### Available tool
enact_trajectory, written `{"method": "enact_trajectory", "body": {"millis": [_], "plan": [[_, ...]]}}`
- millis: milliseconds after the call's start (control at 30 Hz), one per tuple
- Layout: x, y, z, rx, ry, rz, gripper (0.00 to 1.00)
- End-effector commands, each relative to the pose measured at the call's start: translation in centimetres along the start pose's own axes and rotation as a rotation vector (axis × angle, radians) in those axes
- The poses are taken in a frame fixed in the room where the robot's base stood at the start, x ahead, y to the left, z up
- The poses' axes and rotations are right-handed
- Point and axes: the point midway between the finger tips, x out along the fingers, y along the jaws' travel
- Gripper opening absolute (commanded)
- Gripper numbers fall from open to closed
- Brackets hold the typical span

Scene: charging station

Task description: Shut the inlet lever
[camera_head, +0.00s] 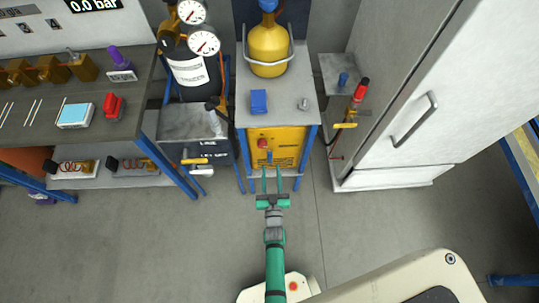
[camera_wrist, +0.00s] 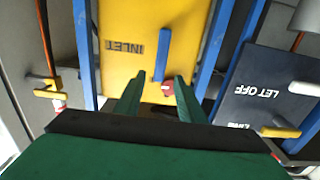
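The yellow panel (camera_head: 292,135) is on the front of the central stand. In the wrist view the panel (camera_wrist: 122,70) shows upside down with the word INLET. Beside that word is a blue bar-shaped lever (camera_wrist: 164,52), lying lengthwise in the picture, with a small red part (camera_wrist: 167,89) at its lower end. In the head view a red knob (camera_head: 262,143) shows on the panel; the blue bar is hard to make out there. My gripper (camera_head: 272,177) is open and empty in front of the panel. In the wrist view its fingers (camera_wrist: 160,92) frame the red part; contact cannot be told.
A dark LET OFF panel (camera_wrist: 270,92) with a yellow handle (camera_head: 193,161) stands left of the stand. Another yellow handle (camera_head: 345,125) is to the right, beside a grey cabinet (camera_head: 398,115). Blue legs flank the yellow panel. The floor in front is clear.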

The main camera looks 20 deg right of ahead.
Motion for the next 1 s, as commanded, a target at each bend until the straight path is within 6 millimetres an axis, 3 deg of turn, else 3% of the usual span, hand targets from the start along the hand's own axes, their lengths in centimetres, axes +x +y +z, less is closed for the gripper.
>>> {"method": "enact_trajectory", "body": {"millis": [200,400,867,1000], "plan": [[4.2,-0.1,-0.1,0.0,0.002,-0.001,0.36],[6.8,-0.2,-0.1,0.001,0.002,-0.003,0.36],[8.0,-0.2,-0.1,0.001,0.0,-0.003,0.36],[8.0,-0.2,0.0,0.001,0.0,-0.004,0.07]]}}
